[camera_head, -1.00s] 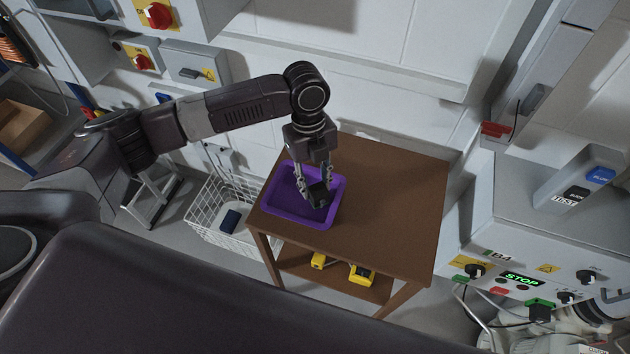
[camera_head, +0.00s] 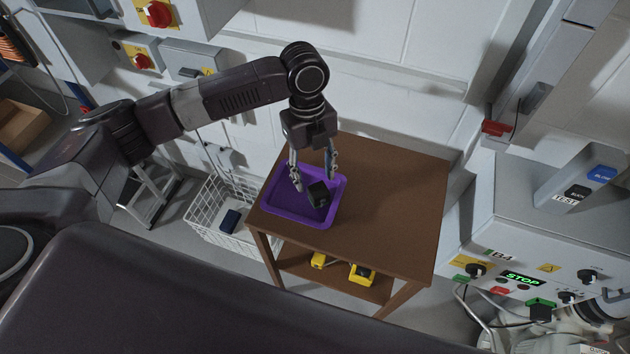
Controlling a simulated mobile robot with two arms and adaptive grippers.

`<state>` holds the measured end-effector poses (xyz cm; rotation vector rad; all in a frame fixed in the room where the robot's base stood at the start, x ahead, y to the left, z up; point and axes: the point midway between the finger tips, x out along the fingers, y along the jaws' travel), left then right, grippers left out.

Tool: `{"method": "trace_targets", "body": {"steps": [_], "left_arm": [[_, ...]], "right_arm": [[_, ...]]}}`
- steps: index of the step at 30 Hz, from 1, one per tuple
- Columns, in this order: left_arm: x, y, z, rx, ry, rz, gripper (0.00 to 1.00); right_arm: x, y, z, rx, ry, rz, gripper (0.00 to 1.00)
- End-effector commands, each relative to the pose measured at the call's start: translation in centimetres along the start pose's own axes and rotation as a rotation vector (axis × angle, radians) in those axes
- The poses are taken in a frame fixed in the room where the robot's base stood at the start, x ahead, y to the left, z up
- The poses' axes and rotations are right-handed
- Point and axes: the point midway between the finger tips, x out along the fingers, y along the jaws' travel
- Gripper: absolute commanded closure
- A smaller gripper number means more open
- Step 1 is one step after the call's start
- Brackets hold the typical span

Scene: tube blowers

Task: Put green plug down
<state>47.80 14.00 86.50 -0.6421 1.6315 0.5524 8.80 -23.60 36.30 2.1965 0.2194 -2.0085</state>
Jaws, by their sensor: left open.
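A small dark, block-shaped object (camera_head: 319,192) lies inside the purple tray (camera_head: 279,212), towards its right side. No green shows on it from here, so I cannot tell whether it is the green plug. My left gripper (camera_head: 314,183) is open above the tray, with its fingers spread on either side of the dark object. A green connector with a black body (camera_head: 540,309) shows on the front of the grey machine at the right. My right gripper is not in view.
The tray sits on the left part of a brown wooden table (camera_head: 394,206), whose right side is clear. Yellow items (camera_head: 362,274) lie on its lower shelf. A white wire basket (camera_head: 207,211) stands left of it. The grey machine (camera_head: 503,220) stands to the right.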

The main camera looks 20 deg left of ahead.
Motion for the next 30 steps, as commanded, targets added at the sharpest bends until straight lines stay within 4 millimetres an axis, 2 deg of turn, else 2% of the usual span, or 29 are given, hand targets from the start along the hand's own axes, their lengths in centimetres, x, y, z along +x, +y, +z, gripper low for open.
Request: {"method": "trace_targets", "body": {"steps": [6, 12, 18, 30], "left_arm": [[-4.8, -0.1, 0.1, 0.0, -0.002, -0.004, 0.54], [-7.9, -0.1, 0.0, -0.001, -0.001, -0.003, 0.54], [-9.0, 0.0, 0.0, -0.001, 0.001, 0.0, 0.54], [-9.0, 0.0, 0.0, -0.001, 0.001, 0.0, 0.54]], "right_arm": [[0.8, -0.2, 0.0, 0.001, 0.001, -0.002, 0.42], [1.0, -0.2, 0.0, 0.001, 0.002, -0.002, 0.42], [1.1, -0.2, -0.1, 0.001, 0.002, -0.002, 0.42], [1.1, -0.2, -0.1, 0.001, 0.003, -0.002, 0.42]]}}
